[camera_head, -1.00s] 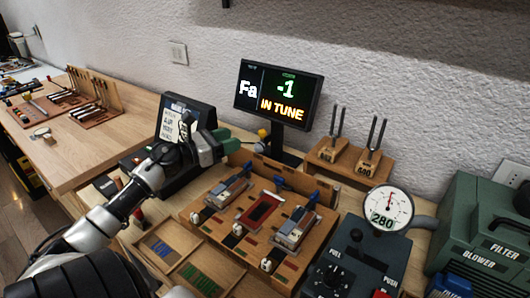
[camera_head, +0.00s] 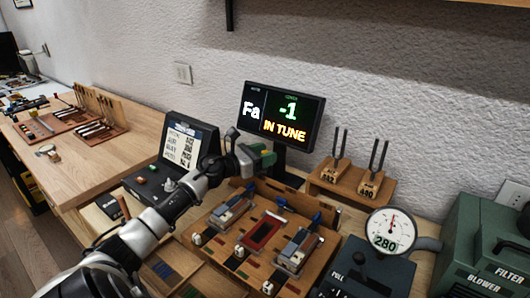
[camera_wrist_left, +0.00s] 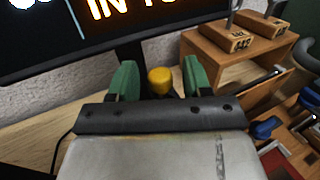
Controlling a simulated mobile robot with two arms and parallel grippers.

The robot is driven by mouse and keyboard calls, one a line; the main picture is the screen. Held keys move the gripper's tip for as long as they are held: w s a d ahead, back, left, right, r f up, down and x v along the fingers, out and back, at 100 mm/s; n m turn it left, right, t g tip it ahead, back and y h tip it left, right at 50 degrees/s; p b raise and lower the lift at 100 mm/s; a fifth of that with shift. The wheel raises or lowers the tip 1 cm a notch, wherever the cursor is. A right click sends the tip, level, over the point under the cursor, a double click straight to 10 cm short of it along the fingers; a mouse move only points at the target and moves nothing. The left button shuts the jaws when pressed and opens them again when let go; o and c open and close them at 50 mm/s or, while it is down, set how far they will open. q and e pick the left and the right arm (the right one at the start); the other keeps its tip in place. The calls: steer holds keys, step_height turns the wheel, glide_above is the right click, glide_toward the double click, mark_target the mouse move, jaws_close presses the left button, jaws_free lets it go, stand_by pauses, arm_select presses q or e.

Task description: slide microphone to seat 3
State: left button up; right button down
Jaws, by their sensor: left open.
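The microphone appears to be the small yellow-topped thing (camera_wrist_left: 160,80) in the left wrist view, standing on a dark stem below the monitor. My left gripper (camera_wrist_left: 160,76) is open, its two green fingers on either side of the yellow top with gaps visible. In the head view my left gripper (camera_head: 262,156) is in front of the monitor stand and largely hides the microphone. The wooden tray (camera_head: 222,262) in front holds three units side by side, with blue levers behind them. No seat numbers are readable. My right gripper is out of view.
The monitor (camera_head: 283,115) reading "IN TUNE" stands right behind the gripper. A wooden block with tuning forks (camera_head: 350,180) is to the right. A round gauge (camera_head: 390,230) and a green blower (camera_head: 485,245) are farther right. A dark slanted console (camera_head: 182,145) stands left.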

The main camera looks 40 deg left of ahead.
arm_select(q)
steer(key=shift+w, duration=0.2)
jaws_close()
steer(key=shift+d, duration=0.15)
